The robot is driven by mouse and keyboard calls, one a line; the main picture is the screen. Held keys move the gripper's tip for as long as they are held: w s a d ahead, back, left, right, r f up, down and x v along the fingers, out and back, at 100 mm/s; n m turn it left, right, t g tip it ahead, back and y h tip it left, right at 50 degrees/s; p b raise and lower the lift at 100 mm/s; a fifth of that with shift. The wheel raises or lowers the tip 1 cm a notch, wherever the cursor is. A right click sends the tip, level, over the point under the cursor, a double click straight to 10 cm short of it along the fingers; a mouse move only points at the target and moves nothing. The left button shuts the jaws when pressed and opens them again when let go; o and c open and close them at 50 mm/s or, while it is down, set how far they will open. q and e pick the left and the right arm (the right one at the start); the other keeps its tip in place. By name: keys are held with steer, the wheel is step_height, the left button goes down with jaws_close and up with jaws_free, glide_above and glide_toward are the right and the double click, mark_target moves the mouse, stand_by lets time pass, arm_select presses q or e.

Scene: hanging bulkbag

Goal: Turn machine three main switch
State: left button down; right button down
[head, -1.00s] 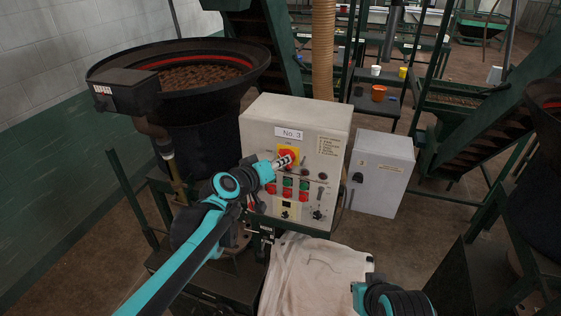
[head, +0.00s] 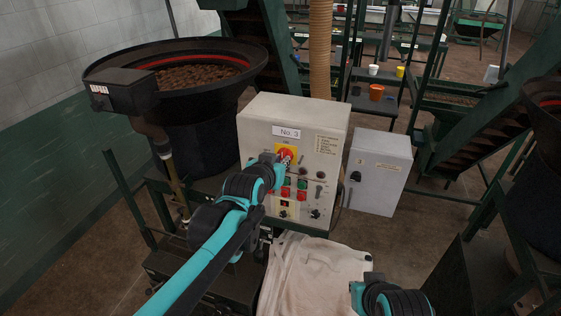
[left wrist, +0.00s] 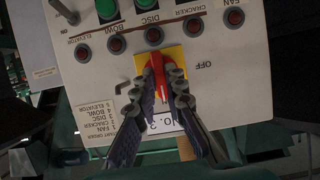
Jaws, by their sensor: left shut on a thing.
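The grey control box labelled No. 3 (head: 300,112) stands in the middle of the head view. Its main switch is a red knob on a yellow plate (head: 287,151), partly hidden by my left wrist in the head view. In the left wrist view, seen upside down, the red knob (left wrist: 156,75) points along the fingers, away from the OFF mark at its right. My left gripper (left wrist: 160,84) has one finger on each side of the knob and is shut on it. In the head view the left gripper (head: 283,163) is at the switch. My right arm shows at the bottom; its fingers do not.
Green and red buttons sit below the switch on the box. A smaller grey cabinet (head: 378,172) stands to the right, and a black hopper bowl (head: 180,72) to the left. A whitish bulk bag (head: 318,275) hangs in front.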

arm_select(q)
steer(key=shift+f, duration=0.1)
stand_by(0.3)
steer(key=c, duration=1.6)
jaws_free()
steer(key=v, duration=1.2)
steer(key=s+a+f+n+g+y+b, duration=0.1)
steer(key=s+a+f+b, duration=0.3)
steer(key=f+b, duration=0.6)
steer(key=s+a+f+n+g+y+b, duration=0.1)
steer(key=s+a+f+g+b, duration=0.2)
steer(key=f, duration=2)
steer(key=s+a+f+n+g+y+b, duration=0.1)
steer(key=s+a+f+b, duration=0.6)
steer(key=f+b, duration=1)
steer(key=shift+s+a+n+g+y+b, duration=0.1)
steer(key=shift+s+n+g+y+b, duration=0.15)
steer(key=shift+s, duration=0.7)
steer(key=shift+s+a+n+g+y+b, duration=0.15)
steer(key=shift+s+y, duration=0.2)
steer(key=shift+s, duration=0.6)
